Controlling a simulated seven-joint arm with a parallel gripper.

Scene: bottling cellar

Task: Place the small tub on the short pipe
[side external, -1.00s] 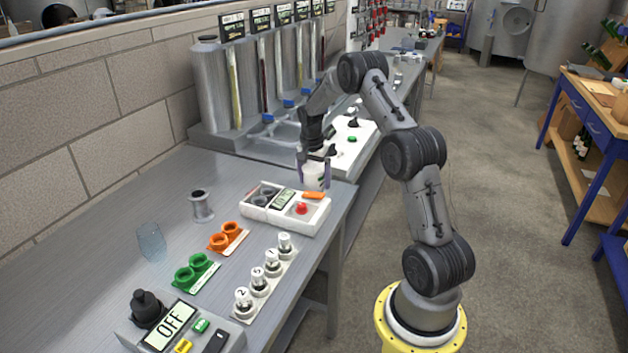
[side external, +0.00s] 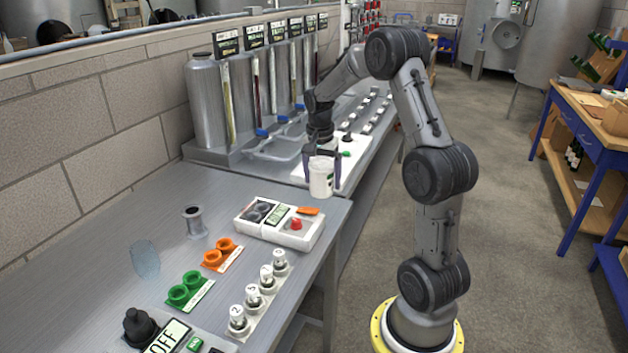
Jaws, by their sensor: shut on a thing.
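The small tub (side external: 321,181) is white and upright, between the fingers of my gripper (side external: 322,171). My gripper is shut on it and holds it above the bench, behind the white weighing box. The fingers hide parts of the tub's sides. The short pipe (side external: 195,223) is a grey metal piece with flared ends and a dark open top. It stands upright on the bench, left of the white box and well apart from the tub. Nothing is on top of it.
The white box (side external: 279,222) with a red button and an orange piece lies between tub and pipe. Orange rings (side external: 218,254), green rings (side external: 190,289), numbered white-capped pieces (side external: 258,291) and a clear glass (side external: 146,260) stand nearer. Bare bench lies left of the pipe.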

